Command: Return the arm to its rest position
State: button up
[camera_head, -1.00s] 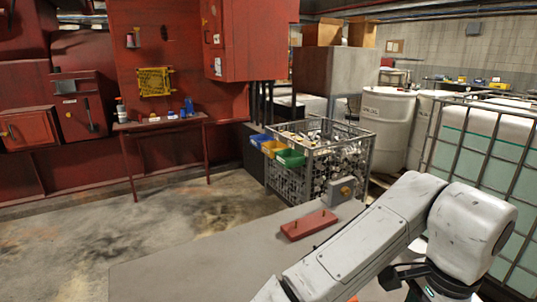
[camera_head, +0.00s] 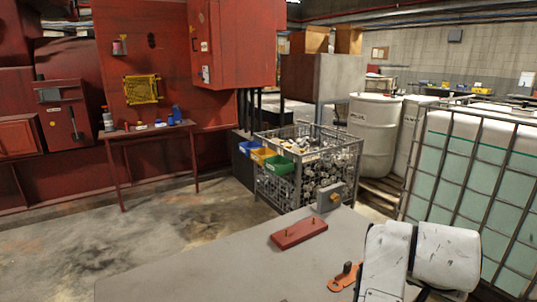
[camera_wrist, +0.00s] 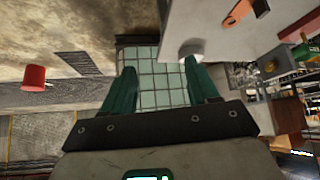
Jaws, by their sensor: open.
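My arm (camera_head: 388,262) is folded upright at the lower right of the head view, over the right part of the grey table. My gripper (camera_wrist: 160,66) shows in the wrist view as two green fingers spread apart, with nothing between them. A caged pale tank (camera_wrist: 152,72) shows beyond the gap between the fingers. In the head view the fingers are not clearly visible.
The grey table (camera_head: 215,266) carries a red plate with pins (camera_head: 299,233), a grey box with a knob (camera_head: 331,197) and an orange bracket (camera_head: 345,277) close to my arm. A wire bin (camera_head: 285,187) stands behind. The caged tank (camera_head: 470,165) stands at right.

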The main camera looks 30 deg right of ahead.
jog(key=s+a+f+n+y, duration=0.1)
jog(key=a+f+n, duration=0.35)
jog(key=f, duration=0.35)
jog(key=s+a+f+n+y, duration=0.1)
jog(key=a+f+n+y, duration=0.1)
jog(key=a+f+n, duration=0.4)
jog(key=s+a+f+n+g+y, duration=0.1)
jog(key=s+a+f+n+y, duration=0.2)
jog(key=s+a+f, duration=0.6)
notch_tip(320, 180, down, 3)
jog(key=shift+a+r+y, duration=0.2)
jog(key=shift+a+y, duration=0.2)
jog(key=shift+a, duration=0.1)
jog(key=shift+o, duration=0.7)
jog(key=shift+s, duration=0.1)
